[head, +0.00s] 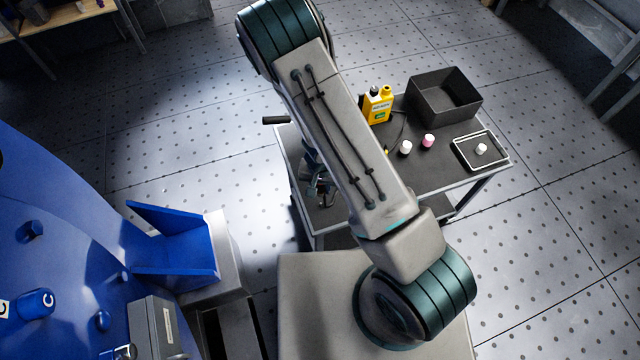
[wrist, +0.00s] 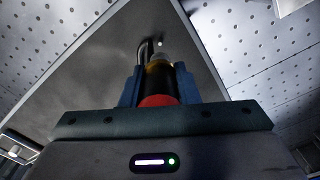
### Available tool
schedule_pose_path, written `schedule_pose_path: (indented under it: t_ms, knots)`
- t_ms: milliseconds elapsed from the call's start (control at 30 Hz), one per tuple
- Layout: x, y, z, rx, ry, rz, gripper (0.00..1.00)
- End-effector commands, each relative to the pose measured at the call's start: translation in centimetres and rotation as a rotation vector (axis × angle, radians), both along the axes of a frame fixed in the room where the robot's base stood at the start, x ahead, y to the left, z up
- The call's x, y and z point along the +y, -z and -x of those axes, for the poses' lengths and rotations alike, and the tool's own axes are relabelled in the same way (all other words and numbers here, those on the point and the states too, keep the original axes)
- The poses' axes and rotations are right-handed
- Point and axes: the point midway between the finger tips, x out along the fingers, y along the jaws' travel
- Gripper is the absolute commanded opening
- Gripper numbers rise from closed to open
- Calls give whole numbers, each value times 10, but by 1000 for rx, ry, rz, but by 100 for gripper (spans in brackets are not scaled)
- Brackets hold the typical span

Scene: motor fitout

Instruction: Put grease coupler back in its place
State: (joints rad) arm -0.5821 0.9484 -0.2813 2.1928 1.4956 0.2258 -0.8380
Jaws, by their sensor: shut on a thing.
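My gripper (wrist: 160,82) is shut on a short cylindrical part, which looks like the grease coupler (wrist: 158,68). It has a red near end, a dark and yellow middle and a greyish far end. A curved hose-like piece and a small bright spot show by its far end. Whether the far end touches the grey surface beyond, I cannot tell. In the head view my gripper (head: 319,182) is partly hidden behind my arm, over the left part of the cart (head: 455,182); the held part cannot be made out there.
On the cart stand a yellow container (head: 378,106) with a dark cable, a black open box (head: 444,95), a white cap (head: 405,148), a pink-and-white cap (head: 428,141) and a tray (head: 463,158) holding a small white piece. A blue machine (head: 75,240) stands at left. Floor between is clear.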

Motion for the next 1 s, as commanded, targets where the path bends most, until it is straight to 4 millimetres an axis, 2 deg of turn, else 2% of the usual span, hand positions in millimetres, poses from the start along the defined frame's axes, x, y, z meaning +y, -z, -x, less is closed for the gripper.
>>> schedule_pose_path:
  t_ms: [467, 1000]
  knots:
    - [0, -1, -2, -7, -5, 0, 0]
    - [0, 47, -1, -4, -5, 0, 0]
